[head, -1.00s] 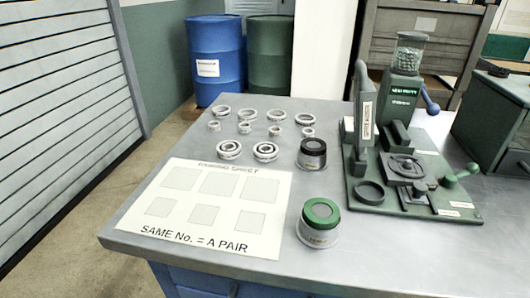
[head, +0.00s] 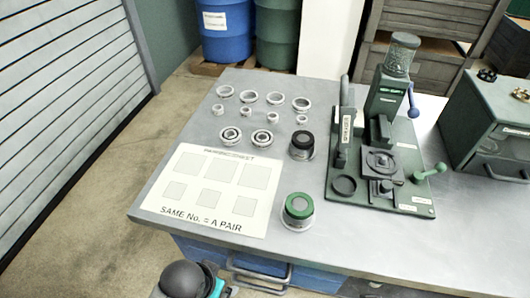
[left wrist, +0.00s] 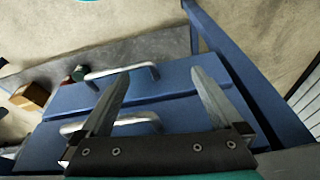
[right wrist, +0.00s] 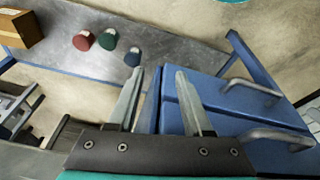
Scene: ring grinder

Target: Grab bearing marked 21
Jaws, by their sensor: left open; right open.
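Two larger bearings stand out at the front of the group on the grey bench: one on the left (head: 230,134) and one on the right (head: 262,138). Behind them lie smaller rings (head: 246,113) and a back row of wider rings (head: 250,97). Any numbers on them are too small to read. My left gripper (left wrist: 160,85) is open and empty, facing the blue drawer fronts in the left wrist view. My right gripper (right wrist: 160,80) is open and empty, beside the blue drawers in the right wrist view. Neither gripper's fingers show in the head view.
A white sheet (head: 259,203) marked "SAME No. = A PAIR" lies in front of the bearings. A black-lidded jar (head: 302,153) and a green-lidded jar (head: 298,223) stand to the right. A green grinder (head: 392,95) stands farther right. Drawer handles (head: 260,283) project from the bench front.

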